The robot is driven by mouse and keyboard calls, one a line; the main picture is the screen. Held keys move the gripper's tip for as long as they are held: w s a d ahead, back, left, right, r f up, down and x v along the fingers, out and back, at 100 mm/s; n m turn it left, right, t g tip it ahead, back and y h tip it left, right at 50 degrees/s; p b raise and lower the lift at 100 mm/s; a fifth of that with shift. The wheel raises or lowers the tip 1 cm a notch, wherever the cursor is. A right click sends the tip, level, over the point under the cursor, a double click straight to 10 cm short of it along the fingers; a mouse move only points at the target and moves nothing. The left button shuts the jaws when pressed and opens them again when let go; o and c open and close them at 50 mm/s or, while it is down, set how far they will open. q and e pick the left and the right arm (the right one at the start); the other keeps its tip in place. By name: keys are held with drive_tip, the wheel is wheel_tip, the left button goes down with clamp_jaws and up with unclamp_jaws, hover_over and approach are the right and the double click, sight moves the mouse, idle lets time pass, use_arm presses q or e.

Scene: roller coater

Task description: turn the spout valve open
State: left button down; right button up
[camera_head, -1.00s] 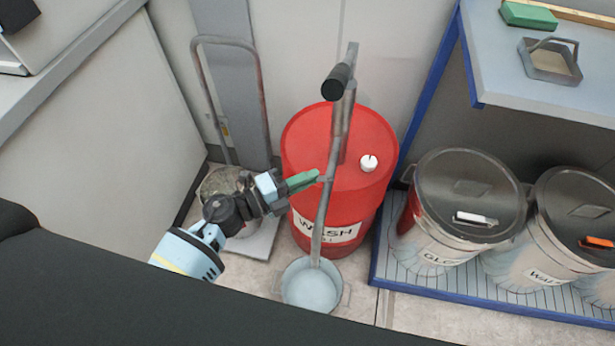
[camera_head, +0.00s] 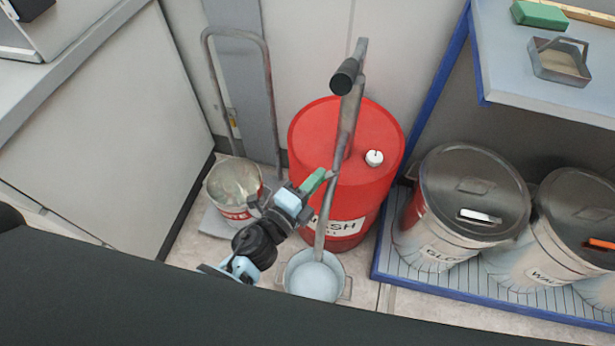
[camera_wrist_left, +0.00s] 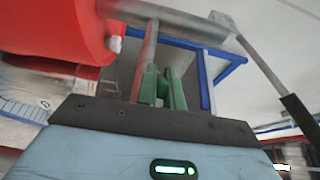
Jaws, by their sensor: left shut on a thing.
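The red drum (camera_head: 307,150) labelled WASH stands at the centre. A grey pump with a black handle (camera_head: 344,76) rises from it. Its long spout pipe (camera_head: 325,222) runs down to a pale bucket (camera_head: 315,278) on the floor. My left gripper (camera_head: 318,180) is at the pipe's left side, partway down, with its green fingers pointing up and right. In the left wrist view its fingers (camera_wrist_left: 160,86) are close together beside the pipe (camera_wrist_left: 143,62). They are shut on a small part at the spout, apparently the valve; the fingers mostly hide it. My right gripper is not in view.
A small pail (camera_head: 232,185) stands on a hand truck (camera_head: 265,85) to the left. Lidded metal bins (camera_head: 470,195) stand on a blue-edged rack at right, below a bench (camera_head: 530,100). A grey cabinet (camera_head: 110,130) bounds the left side.

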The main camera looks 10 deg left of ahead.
use_arm(q)
drive_tip(key=c, duration=1.5)
unclamp_jaws()
drive_tip(key=shift+b+v, duration=0.3)
drive_tip(key=shift+v, duration=3.65)
drive_tip(key=shift+c, duration=0.2)
